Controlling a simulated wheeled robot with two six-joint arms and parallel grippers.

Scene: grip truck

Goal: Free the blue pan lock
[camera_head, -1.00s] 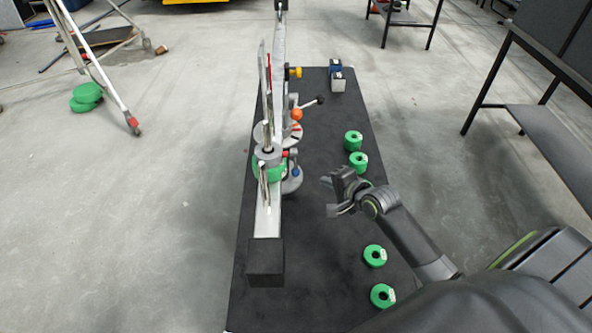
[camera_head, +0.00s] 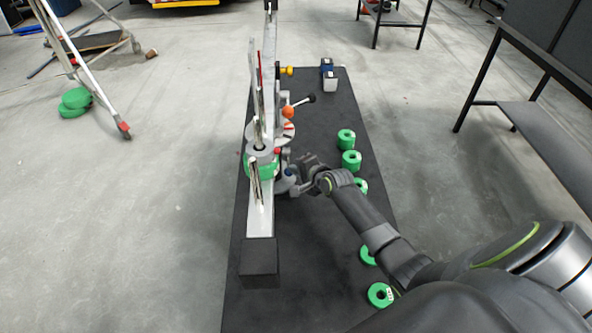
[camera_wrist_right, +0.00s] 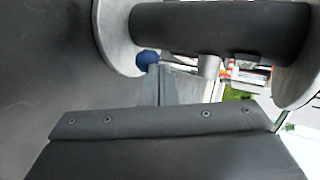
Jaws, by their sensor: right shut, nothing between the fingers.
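The blue pan lock (camera_head: 290,172) is a small round blue knob low on the right side of the camera crane head (camera_head: 262,150). My right gripper (camera_head: 297,180) is right beside it, shut and empty. In the right wrist view the blue knob (camera_wrist_right: 148,58) shows just beyond the tips of the shut fingers (camera_wrist_right: 158,85), close below a dark cylinder between grey discs. Whether the fingertips touch the knob I cannot tell. My left gripper is not in view.
Several green weights (camera_head: 351,160) stand on the black platform (camera_head: 330,225), some partly behind my right arm. A small box (camera_head: 329,84) stands at the back.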

